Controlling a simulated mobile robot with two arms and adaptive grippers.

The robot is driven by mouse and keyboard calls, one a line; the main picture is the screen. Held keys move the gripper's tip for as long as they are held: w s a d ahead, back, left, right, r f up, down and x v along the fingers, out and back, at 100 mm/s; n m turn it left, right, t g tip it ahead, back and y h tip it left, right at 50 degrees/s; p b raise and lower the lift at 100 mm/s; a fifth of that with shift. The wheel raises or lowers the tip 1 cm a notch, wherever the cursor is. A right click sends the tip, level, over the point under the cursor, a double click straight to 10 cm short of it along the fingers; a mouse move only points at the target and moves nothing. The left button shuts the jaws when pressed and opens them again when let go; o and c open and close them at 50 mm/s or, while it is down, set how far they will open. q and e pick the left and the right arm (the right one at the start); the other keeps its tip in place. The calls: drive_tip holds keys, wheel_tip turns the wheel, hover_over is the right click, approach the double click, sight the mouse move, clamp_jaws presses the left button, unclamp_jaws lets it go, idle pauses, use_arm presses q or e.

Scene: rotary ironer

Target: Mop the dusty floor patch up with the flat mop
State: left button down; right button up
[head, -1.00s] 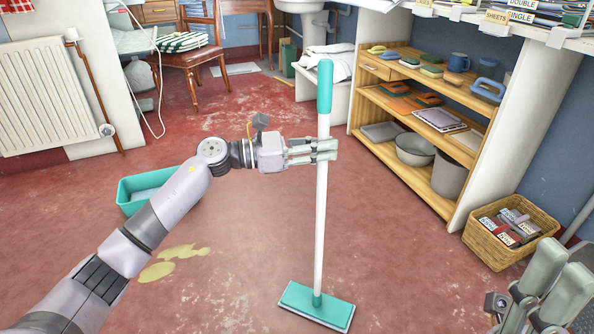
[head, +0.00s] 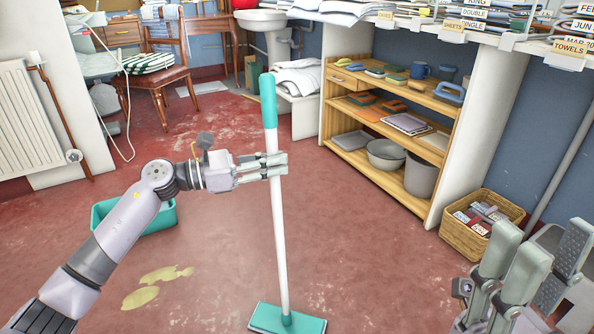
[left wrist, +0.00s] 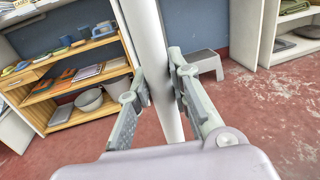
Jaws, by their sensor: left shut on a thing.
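The flat mop has a white handle (head: 279,215), a teal grip at its top and a flat teal head (head: 287,320) low over or on the floor. I cannot tell if the head touches it. My left gripper (head: 277,164) is shut around the upper handle, which stands nearly upright. The left wrist view shows the handle (left wrist: 150,40) between the fingers (left wrist: 160,85). The dusty patch looks like yellowish blotches (head: 142,297) on the red floor, left of the mop head. My right gripper (head: 545,245) is at the lower right, fingers apart and empty.
A teal tub (head: 160,216) stands behind my left arm. A wooden shelf (head: 345,150) and a wicker basket (head: 462,240) stand to the right. A chair (head: 160,75) and a radiator (head: 25,120) are at the back left. The floor around the mop head is clear.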

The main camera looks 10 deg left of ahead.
sight(266, 127)
use_arm(q)
drive_tip(key=shift+s+a+f, duration=0.1)
drive_tip(key=shift+s+a, duration=0.15)
drive_tip(key=shift+a, duration=0.1)
drive_tip(key=shift+r+p, duration=2.2)
drive_tip(key=shift+r, duration=1.95)
